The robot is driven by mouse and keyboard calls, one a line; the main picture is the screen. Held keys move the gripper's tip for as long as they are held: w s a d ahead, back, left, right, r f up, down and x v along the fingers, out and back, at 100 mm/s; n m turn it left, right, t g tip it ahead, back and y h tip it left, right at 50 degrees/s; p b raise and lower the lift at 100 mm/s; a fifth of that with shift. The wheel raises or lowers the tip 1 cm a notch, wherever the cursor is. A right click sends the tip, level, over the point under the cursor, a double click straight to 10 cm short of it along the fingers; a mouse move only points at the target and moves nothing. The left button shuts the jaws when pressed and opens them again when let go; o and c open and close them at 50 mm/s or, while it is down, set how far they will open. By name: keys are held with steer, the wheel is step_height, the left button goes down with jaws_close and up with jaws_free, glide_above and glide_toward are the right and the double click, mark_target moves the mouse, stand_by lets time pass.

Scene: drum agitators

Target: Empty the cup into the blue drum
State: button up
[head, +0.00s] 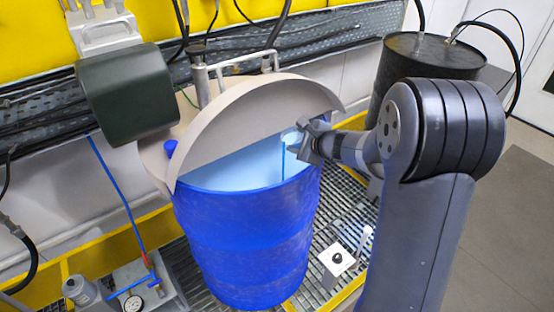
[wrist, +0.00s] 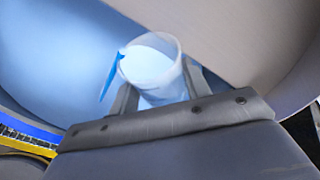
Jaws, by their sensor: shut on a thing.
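The blue drum (head: 245,240) stands on the grating in the middle of the head view, its top half-covered by a raised beige lid (head: 250,125). My gripper (head: 302,145) is over the right part of the drum's opening, shut on a clear cup (head: 291,137). The cup (wrist: 152,62) also shows in the wrist view, between the two fingers (wrist: 155,98), with pale liquid inside. It is tilted, and a blue stream (wrist: 110,78) runs from its lip. In the head view the stream (head: 283,165) falls inside the drum's rim.
A dark green motor (head: 127,95) hangs left of the lid. A black drum (head: 425,65) with hoses stands behind my arm. A blue pipe (head: 120,195) and a gauge unit (head: 130,290) are at lower left. Grey floor (head: 510,220) is clear at right.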

steer(key=shift+r+n+t+h, duration=0.3)
steer(key=shift+r+n+h, duration=0.1)
steer(key=shift+n, duration=0.2)
stand_by(0.8)
steer(key=shift+f+n+t+h+b, duration=0.4)
steer(key=shift+f+n+b, duration=0.1)
steer(key=shift+b, duration=1.45)
steer(key=shift+a+r+n+t+h+b, duration=0.1)
steer(key=shift+r+n+t+h+b, duration=0.35)
steer(key=shift+b, duration=0.8)
steer(key=shift+s+a+r+n+t+b, duration=0.25)
steer(key=shift+s+a+n+b, duration=0.3)
steer(key=shift+b, duration=1.9)
steer(key=shift+a+r+n+t+h+b, duration=0.15)
steer(key=shift+n+t+h+b, duration=0.2)
steer(key=shift+b, duration=0.8)
steer(key=shift+a+r+n+t+b, duration=0.15)
steer(key=shift+n+b, duration=0.3)
steer(key=shift+b, duration=0.7)
